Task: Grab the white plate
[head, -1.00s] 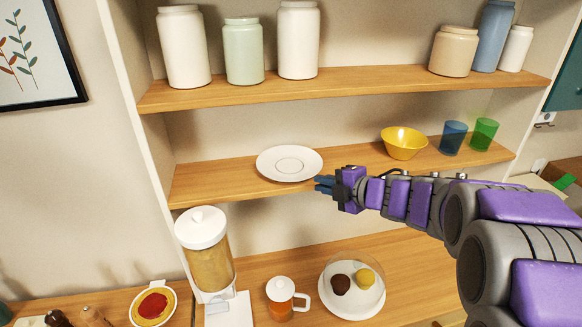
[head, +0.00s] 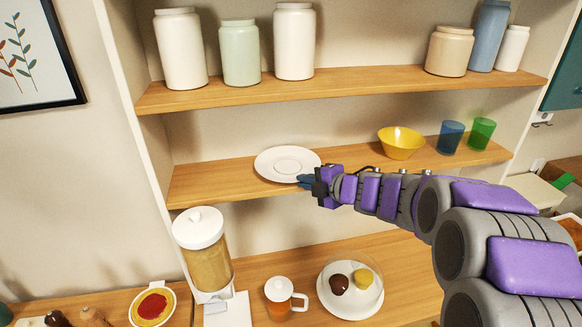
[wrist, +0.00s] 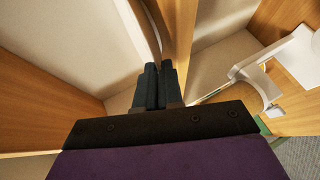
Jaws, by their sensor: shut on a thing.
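The white plate (head: 270,164) lies on the middle wooden shelf, near its front edge, left of the yellow bowl. My gripper (head: 304,181) reaches in from the right and meets the plate's front right rim. Its dark blue fingers are closed on that rim, and the exact contact is small in the head view. In the wrist view the two fingers (wrist: 154,84) are close together, with a thin pale edge of the plate running up from their tips.
The yellow bowl (head: 401,143), blue cup (head: 450,137) and green cup (head: 481,133) stand right of the plate. Jars line the upper shelf (head: 340,84).

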